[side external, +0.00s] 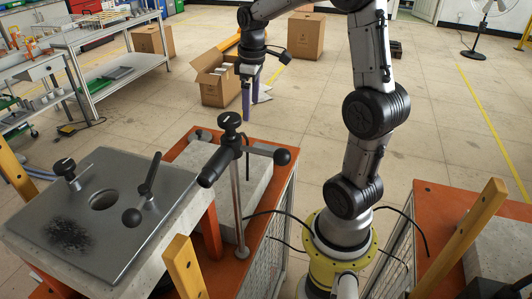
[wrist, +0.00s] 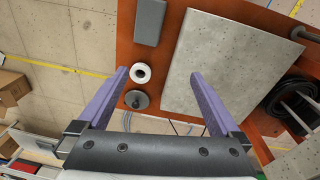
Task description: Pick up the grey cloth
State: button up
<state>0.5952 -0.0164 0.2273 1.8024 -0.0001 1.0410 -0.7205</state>
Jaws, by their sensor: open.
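My gripper (side external: 247,112) hangs in the air in the side view, fingers pointing down, beyond the orange bench. In the wrist view my gripper (wrist: 160,73) is open, its two purple fingers spread wide with nothing between the tips. A flat dark grey rectangle (wrist: 150,22) lies at the top of the wrist view on an orange surface (wrist: 150,58), ahead of the fingertips. It may be the grey cloth, folded, but its texture is too small to tell. I cannot make out a cloth in the side view.
Near the fingers in the wrist view are a white ring (wrist: 140,73), a dark round knob (wrist: 137,99) and a large concrete slab (wrist: 220,65). A black cable coil (wrist: 292,105) lies at right. In the side view, a clamp stand (side external: 237,190) rises beside a metal plate (side external: 140,195).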

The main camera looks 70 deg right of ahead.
jog(key=s+d+f+m, duration=0.1)
jog(key=s+d+f, duration=0.1)
jog(key=d+f, duration=0.2)
send_over(263, 145)
jog(key=s+a, duration=0.1)
jog(key=a, duration=0.1)
jog(key=shift+g+y, duration=0.3)
jog(key=shift+g, duration=0.1)
notch_tip(263, 145, down, 8)
jog(key=shift+s+a, duration=0.1)
jog(key=shift+a, duration=0.05)
jog(key=shift+d+f, duration=0.15)
jog(key=shift+f, duration=1.15)
jog(key=shift+d+f, duration=0.1)
jog(key=shift+f, duration=1.2)
jog(key=shift+c, duration=0.2)
jog(key=shift+w, duration=0.2)
jog(key=c, duration=1.2)
